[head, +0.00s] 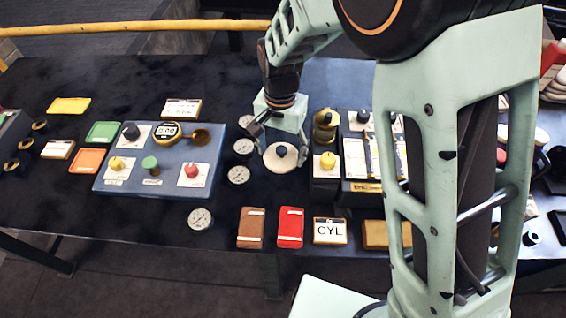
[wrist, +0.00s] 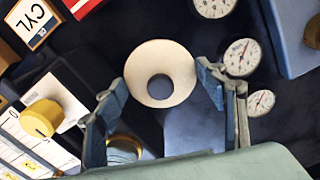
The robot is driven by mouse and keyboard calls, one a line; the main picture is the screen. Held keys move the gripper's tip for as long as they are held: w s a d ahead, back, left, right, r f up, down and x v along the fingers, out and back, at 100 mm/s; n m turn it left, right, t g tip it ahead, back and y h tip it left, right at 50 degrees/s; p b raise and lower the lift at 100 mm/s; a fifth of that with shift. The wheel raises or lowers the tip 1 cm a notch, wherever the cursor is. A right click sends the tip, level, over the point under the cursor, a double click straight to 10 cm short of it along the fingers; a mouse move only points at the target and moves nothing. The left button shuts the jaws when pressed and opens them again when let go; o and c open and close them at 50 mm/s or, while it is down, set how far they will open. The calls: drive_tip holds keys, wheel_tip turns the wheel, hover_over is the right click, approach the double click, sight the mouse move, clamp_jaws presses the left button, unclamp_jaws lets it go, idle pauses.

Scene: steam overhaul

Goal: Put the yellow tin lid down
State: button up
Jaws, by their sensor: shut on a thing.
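My gripper (head: 281,138) is over the middle of the table, pointing down. In the wrist view its two fingers (wrist: 160,88) are apart, with a cream round disc (wrist: 143,88) between their tips. A flat yellow rectangular piece (head: 69,106), which looks like the yellow tin lid, lies at the far left of the table, away from my gripper.
A blue panel (head: 127,183) with knobs stands to the left. Several gauges (head: 200,218) lie beside it. A brass piece (head: 325,126) and a yellow knob (head: 327,160) are close right. Brown (head: 251,228) and red (head: 290,227) tins and a CYL block (head: 330,231) line the front.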

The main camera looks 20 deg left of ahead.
sight(282, 165)
drive_tip(key=shift+f, duration=3.15)
drive_tip(key=shift+f, duration=0.1)
drive_tip(key=o, duration=0.7)
drive_tip(key=shift+f, duration=0.15)
drive_tip(key=shift+o, duration=0.9)
drive_tip(key=shift+r, duration=0.3)
wheel_tip(282, 165, up, 12)
drive_tip(key=shift+f, duration=0.1)
